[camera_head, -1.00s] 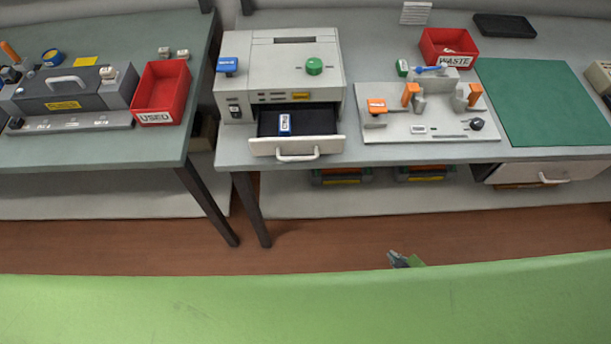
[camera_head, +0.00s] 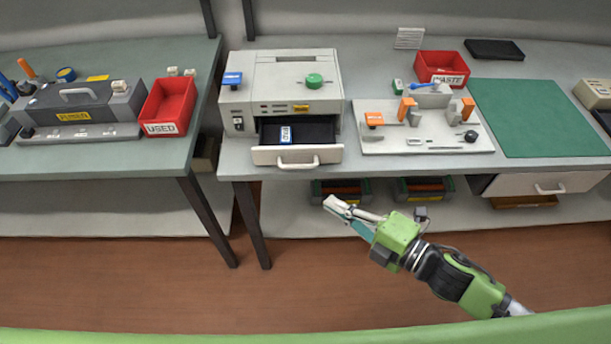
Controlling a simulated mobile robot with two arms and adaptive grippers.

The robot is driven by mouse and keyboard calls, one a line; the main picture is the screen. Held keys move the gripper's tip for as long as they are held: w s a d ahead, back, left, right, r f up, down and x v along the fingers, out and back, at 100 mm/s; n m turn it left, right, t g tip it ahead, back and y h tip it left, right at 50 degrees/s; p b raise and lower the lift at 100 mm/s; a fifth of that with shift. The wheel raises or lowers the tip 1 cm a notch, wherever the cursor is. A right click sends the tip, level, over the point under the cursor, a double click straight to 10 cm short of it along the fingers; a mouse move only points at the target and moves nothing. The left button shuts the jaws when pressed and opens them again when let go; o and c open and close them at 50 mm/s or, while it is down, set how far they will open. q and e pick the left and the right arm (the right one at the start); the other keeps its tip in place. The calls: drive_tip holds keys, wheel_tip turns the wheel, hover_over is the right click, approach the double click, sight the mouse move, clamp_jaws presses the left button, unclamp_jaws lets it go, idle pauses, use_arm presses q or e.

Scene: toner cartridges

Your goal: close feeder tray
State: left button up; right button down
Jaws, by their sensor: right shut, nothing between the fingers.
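The feeder tray (camera_head: 270,157) is a pale drawer with a handle at the front of the grey machine (camera_head: 265,78). It is pulled out, and its dark inside shows. A small blue and white item (camera_head: 286,134) lies in it. My right gripper (camera_head: 332,203) is shut and empty, in front of the bench, below and to the right of the tray handle (camera_head: 298,163), apart from it. My left gripper is not in view.
To the right of the machine stand a pale fixture board (camera_head: 380,143) with orange clamps, a red WASTE bin (camera_head: 425,68) and a green mat (camera_head: 545,120). A bench drawer (camera_head: 510,185) is partly out at the right. A red USED bin (camera_head: 160,110) stands on the left bench.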

sight(305, 136)
drive_tip(key=x, duration=0.3)
drive_tip(key=w+d+p+x, duration=0.1)
drive_tip(key=x, duration=0.3)
drive_tip(key=p+x, duration=0.1)
drive_tip(key=x, duration=0.2)
drive_tip(key=shift+w+a+f, duration=0.1)
drive_tip(key=shift+w, duration=0.4)
drive_tip(key=shift+w+f+p, duration=0.2)
drive_tip(key=shift+w+p, duration=0.1)
drive_tip(key=shift+w, duration=0.3)
drive_tip(key=w+b, duration=0.3)
drive_tip(key=w, duration=0.8)
drive_tip(key=shift+w+f, duration=0.1)
drive_tip(key=shift+w, duration=0.35)
drive_tip(key=shift+w+r, duration=0.1)
drive_tip(key=shift+r, duration=0.15)
drive_tip(key=shift+d, duration=0.2)
drive_tip(key=shift+r, duration=0.1)
